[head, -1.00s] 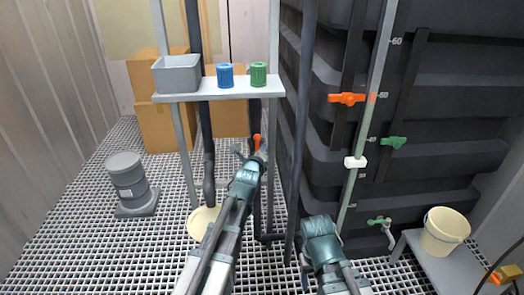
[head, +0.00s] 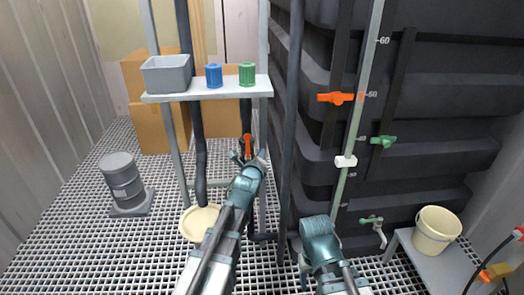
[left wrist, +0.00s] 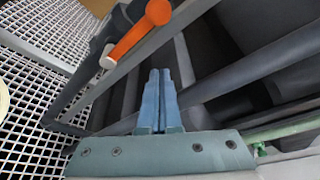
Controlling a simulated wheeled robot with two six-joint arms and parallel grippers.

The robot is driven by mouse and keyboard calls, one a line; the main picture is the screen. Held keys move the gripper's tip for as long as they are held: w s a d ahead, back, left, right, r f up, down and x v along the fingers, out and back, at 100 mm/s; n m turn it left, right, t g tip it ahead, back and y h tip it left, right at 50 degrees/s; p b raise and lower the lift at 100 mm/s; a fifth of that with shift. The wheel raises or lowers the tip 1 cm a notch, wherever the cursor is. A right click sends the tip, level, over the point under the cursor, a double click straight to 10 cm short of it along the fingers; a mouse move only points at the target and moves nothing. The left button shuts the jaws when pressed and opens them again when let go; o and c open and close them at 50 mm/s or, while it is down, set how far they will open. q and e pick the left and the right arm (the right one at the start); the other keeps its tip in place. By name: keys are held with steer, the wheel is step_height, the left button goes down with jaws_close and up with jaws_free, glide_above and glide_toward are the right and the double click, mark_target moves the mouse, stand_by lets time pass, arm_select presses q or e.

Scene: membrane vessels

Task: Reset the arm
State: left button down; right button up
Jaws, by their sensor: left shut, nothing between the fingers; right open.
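My left gripper (head: 249,157) is shut and empty, close below an orange valve handle (head: 247,146) on the dark pipe under the shelf. In the left wrist view its two blue fingers (left wrist: 159,88) lie side by side with nothing between them. The orange handle (left wrist: 143,30) is beyond the fingertips there, apart from them. My right gripper (head: 319,232) is low in front of the dark tank. It is open, but its fingertips are hard to make out.
A dark upright pipe (head: 291,130) stands between my arms. The ribbed tank (head: 440,110) fills the right. A cream bucket (head: 435,232) stands at the lower right.

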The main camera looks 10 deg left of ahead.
arm_select(q)
steer(key=s+d+f+n+g, duration=0.3)
steer(key=s+f+n+g, duration=0.3)
steer(key=s, duration=0.5)
steer(key=s+d+f+n+g+y, duration=0.1)
steer(key=s+d+f+n+g, duration=0.25)
steer(key=s+f+n, duration=0.4)
steer(key=s+d+f+n+g, duration=0.35)
steer(key=s+n+g, duration=0.3)
steer(key=s, duration=0.75)
step_height(320, 180, up, 29)
steer(key=n+p, duration=0.1)
steer(key=p, duration=2.8)
steer(key=shift+s+a, duration=0.25)
steer(key=shift+f, duration=0.1)
